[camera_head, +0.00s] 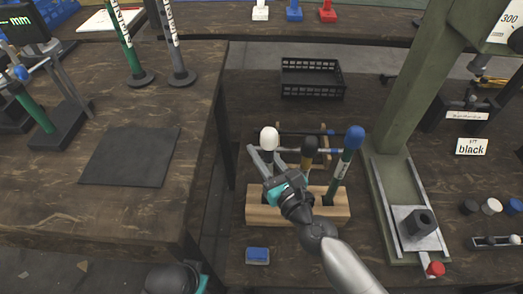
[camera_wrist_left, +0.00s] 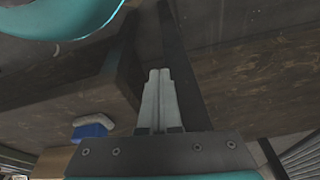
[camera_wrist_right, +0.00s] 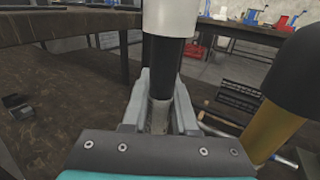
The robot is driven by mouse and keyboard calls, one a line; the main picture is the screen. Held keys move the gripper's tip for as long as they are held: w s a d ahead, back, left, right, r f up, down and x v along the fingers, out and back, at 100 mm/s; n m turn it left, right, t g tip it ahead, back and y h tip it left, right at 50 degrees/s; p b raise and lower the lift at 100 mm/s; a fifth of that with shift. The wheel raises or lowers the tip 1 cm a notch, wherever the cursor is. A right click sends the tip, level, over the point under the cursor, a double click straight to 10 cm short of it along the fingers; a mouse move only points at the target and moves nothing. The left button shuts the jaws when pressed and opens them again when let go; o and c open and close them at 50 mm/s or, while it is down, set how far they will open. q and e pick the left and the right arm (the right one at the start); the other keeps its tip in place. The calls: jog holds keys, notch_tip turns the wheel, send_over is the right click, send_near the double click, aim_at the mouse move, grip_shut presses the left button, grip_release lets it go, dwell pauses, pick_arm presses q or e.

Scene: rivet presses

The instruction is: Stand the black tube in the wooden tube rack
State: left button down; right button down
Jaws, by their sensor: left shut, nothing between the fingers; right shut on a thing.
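The black tube (camera_wrist_right: 161,62) has a white cap (camera_head: 268,138) and is upright, with my right gripper (camera_head: 268,162) shut around it below the cap. The wooden tube rack (camera_head: 340,208) lies under the right gripper. The black tube is at the rack's left part; its lower end is hidden by my gripper, so I cannot tell whether it is in a hole. A yellow tube with a dark cap (camera_head: 309,144) and a green tube with a blue cap (camera_head: 354,138) stand in the rack to its right. My left gripper (camera_wrist_left: 158,98) is shut and empty, low beside the table.
Barred tools lie behind the rack, with a black crate (camera_head: 312,78) farther back. A blue block (camera_head: 257,255) lies in front of the rack. The left table holds a dark mat (camera_head: 130,156).

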pick_arm(q)
jog(key=shift+w+r, duration=0.15)
jog(key=shift+r, duration=0.15)
pick_arm(e)
jog(key=shift+f, duration=0.15)
jog(key=c, duration=0.6)
grip_release()
pick_arm(q)
jog(key=shift+r, duration=0.15)
jog(key=shift+w+r, duration=0.1)
pick_arm(e)
jog(key=shift+s, duration=0.1)
